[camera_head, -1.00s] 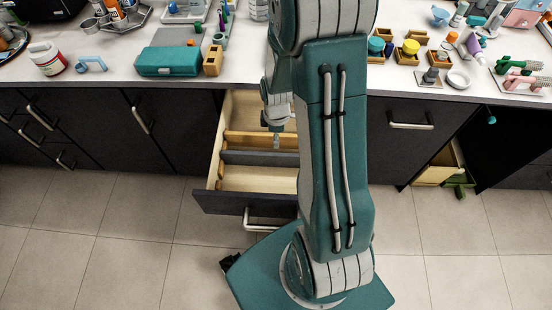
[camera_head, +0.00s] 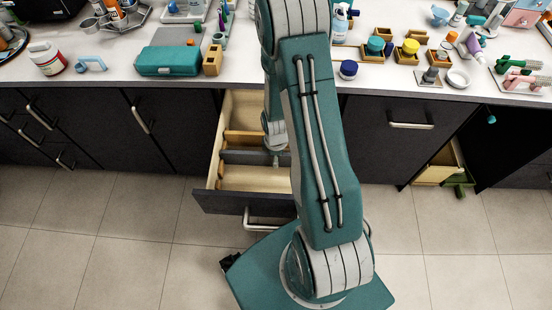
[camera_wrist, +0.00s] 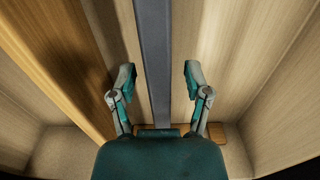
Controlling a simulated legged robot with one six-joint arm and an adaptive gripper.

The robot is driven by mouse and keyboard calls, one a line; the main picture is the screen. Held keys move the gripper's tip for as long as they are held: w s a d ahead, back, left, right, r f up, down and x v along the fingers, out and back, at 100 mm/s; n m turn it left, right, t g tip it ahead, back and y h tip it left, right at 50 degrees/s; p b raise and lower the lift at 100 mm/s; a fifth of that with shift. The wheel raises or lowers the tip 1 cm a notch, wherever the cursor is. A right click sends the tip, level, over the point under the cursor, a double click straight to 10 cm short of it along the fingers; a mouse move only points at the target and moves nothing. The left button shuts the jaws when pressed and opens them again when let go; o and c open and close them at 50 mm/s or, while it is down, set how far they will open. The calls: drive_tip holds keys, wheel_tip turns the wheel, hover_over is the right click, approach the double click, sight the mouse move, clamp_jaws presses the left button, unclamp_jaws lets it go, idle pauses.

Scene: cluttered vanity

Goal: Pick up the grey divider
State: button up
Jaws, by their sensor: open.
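The grey divider (camera_head: 249,157) stands across the inside of the open drawer (camera_head: 245,204). In the wrist view the divider (camera_wrist: 154,55) runs as a long bar from the top edge down between my fingers. My gripper (camera_wrist: 159,80) is open and straddles the divider, one finger on each side. Gaps show between both fingers and the divider, with the left gap narrower. In the head view my gripper (camera_head: 275,160) is low in the drawer at the divider, mostly hidden by my arm. The divider's right end is hidden behind my arm.
A wooden divider (camera_head: 243,137) stands behind the grey one; it is left of my gripper in the wrist view (camera_wrist: 60,50). The drawer's walls surround the gripper. The counter (camera_head: 120,85) above holds a teal case (camera_head: 168,61) and many small items.

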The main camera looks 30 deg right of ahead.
clamp_jaws()
idle(0.4)
wheel_tip(320, 180, up, 18)
idle(0.8)
